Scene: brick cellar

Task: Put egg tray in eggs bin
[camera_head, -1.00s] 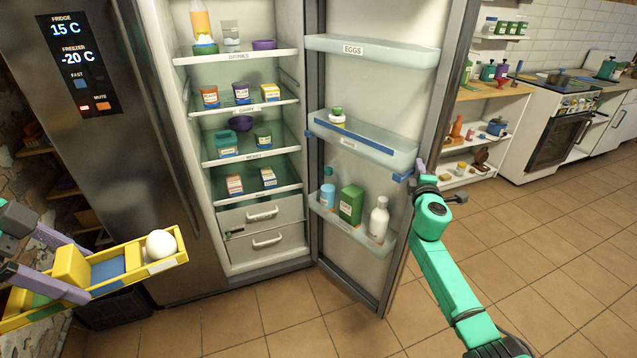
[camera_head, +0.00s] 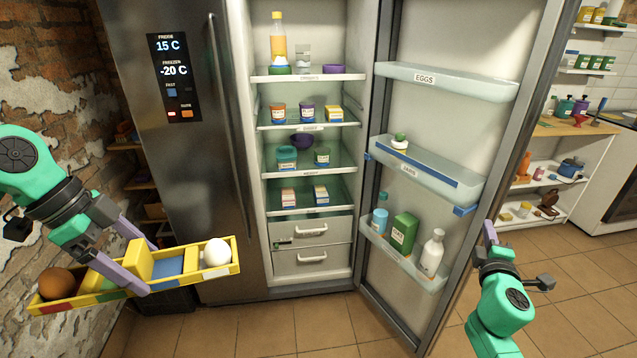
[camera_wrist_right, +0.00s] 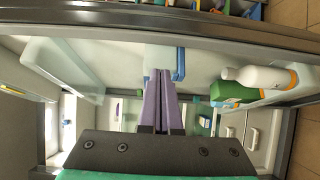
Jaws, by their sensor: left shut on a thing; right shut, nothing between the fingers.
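The egg tray (camera_head: 190,277) is a long yellow tray with a brown egg (camera_head: 57,284) at its left end and a white egg (camera_head: 216,252) at its right end. My left gripper (camera_head: 143,270) is shut on it and holds it in the air, left of the open fridge. The eggs bin (camera_head: 447,87) is the top clear bin on the open fridge door, labelled EGGS; no eggs show in it. My right gripper (camera_head: 489,234) is shut and empty by the door's outer edge; its closed purple fingers show in the right wrist view (camera_wrist_right: 157,85). Contact with the door cannot be told.
The open fridge door (camera_head: 437,45) stands right of the stocked fridge shelves (camera_head: 312,76). A lower door bin (camera_head: 437,178) holds a small white and green item; the lowest holds a green carton (camera_head: 403,233) and bottles. A brick wall (camera_head: 50,70) is at the left. The floor (camera_head: 290,325) in front is clear.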

